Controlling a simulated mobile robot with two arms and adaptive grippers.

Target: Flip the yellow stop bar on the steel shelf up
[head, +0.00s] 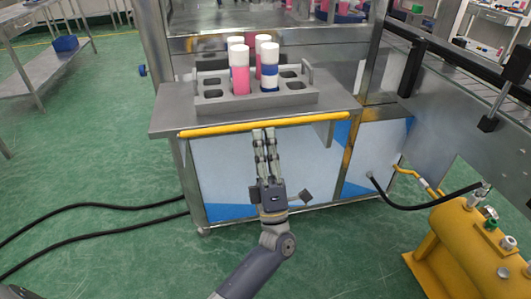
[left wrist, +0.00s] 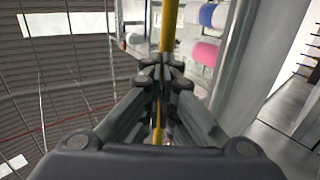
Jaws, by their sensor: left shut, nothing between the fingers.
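The yellow stop bar (head: 215,129) lies along the front edge of the steel shelf (head: 170,116), level with the top, in the head view. My left gripper (head: 264,132) is in front of the shelf, pointing up, with its shut, empty fingertips at the middle of the bar. In the left wrist view the bar (left wrist: 170,25) runs lengthwise behind the fingertips (left wrist: 160,76). Whether the tips touch the bar cannot be told. My right gripper is in neither view.
A grey rack (head: 212,98) with several pink-and-white and blue-and-white cans (head: 239,72) stands on the shelf. Below are white-and-blue cabinet panels (head: 225,178). A yellow tank (head: 460,245) with a black hose stands at the right. Green floor (head: 90,180) is open at the left.

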